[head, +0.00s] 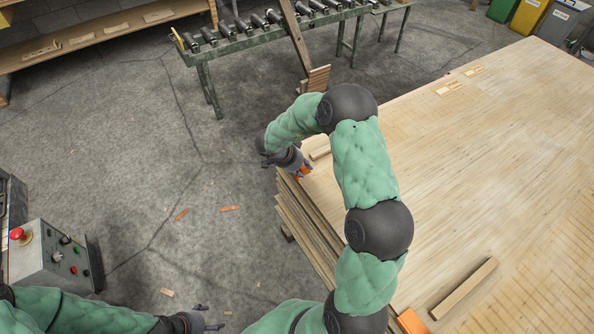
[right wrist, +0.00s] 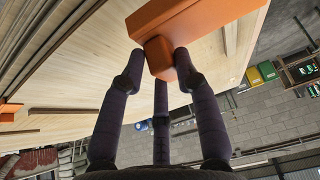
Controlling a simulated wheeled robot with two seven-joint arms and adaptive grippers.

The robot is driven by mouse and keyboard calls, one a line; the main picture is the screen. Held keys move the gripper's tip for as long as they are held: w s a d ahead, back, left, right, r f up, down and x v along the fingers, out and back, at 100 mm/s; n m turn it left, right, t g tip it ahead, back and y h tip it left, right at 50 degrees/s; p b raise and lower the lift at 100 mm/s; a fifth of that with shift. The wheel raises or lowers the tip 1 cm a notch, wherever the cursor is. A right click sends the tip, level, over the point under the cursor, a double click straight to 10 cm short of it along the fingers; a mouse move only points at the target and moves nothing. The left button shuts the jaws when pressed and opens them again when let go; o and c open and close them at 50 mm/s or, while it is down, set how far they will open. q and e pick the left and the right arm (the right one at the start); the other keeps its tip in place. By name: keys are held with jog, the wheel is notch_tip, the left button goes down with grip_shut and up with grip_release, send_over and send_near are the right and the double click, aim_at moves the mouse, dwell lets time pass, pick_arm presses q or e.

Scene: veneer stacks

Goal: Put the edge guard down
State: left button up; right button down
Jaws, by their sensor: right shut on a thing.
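The orange edge guard (head: 305,170) is in my right gripper (head: 296,166), at the near-left corner of the big veneer stack (head: 470,190). In the right wrist view, the fingers of my right gripper (right wrist: 160,65) are closed around a small block on the edge guard (right wrist: 200,22). The veneer stack fills the upper left behind it. I cannot tell whether the guard touches the stack. My arm hides part of the stack. My left gripper (head: 206,318) is low at the left, over the floor, its fingers apart and empty.
Another orange guard (head: 411,321) sits at the stack's near edge. Loose wood strips (head: 464,288) lie on the stack. A roller conveyor (head: 270,25) stands behind. A control box (head: 45,255) with a red button is at left. Orange scraps (head: 229,208) lie on the otherwise open floor.

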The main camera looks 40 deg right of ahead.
jog(key=w+d+f+b, duration=0.1)
jog(key=w+f, duration=0.1)
jog(key=w+d+f+b, duration=0.1)
jog(key=w+f, duration=0.1)
jog(key=w+d+f+b, duration=0.1)
jog(key=w+f+b, duration=0.1)
jog(key=shift+w+d+f, duration=0.1)
jog(key=shift+d+f, duration=0.25)
jog(key=shift+f, duration=0.05)
notch_tip(320, 180, down, 4)
jog(key=b, duration=0.2)
jog(key=shift+w+d+r+b, duration=0.1)
jog(key=shift+w+r+b, duration=0.05)
jog(key=shift+r+b, duration=0.15)
jog(key=c, duration=0.9)
grip_release()
jog(key=shift+f, duration=0.1)
